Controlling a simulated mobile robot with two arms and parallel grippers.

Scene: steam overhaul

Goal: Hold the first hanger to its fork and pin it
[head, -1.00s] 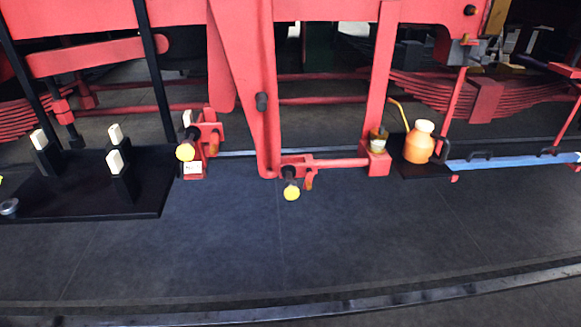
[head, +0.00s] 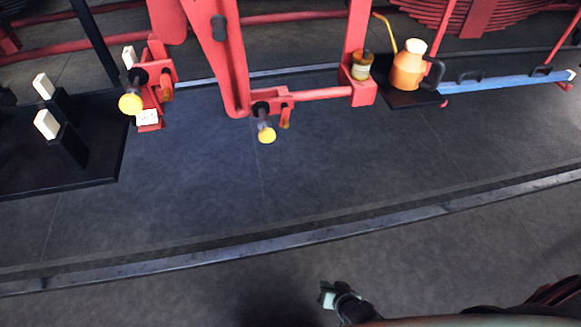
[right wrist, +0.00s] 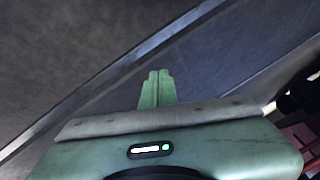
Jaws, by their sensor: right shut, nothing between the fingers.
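Two red fork-like brackets carry dark pins with yellow ends. One fork (head: 270,97) is at the foot of the red slanted bar (head: 222,60), with its yellow-ended pin (head: 266,134) sticking out toward me. The other pin (head: 131,103) shows at the left bracket (head: 158,70), beside a small white tag (head: 147,117). I cannot tell which part is the first hanger. My right gripper (head: 327,293) is low in the head view, over the bare floor and well apart from the forks. In the right wrist view its green fingers (right wrist: 157,88) are together and empty. My left gripper is not in view.
A black stand with white-topped posts (head: 70,150) is at left. An orange can (head: 408,65) with a yellow spout and a small jar (head: 361,65) stand at upper right, near a blue bar (head: 510,83). A rail (head: 300,236) crosses the floor, otherwise clear.

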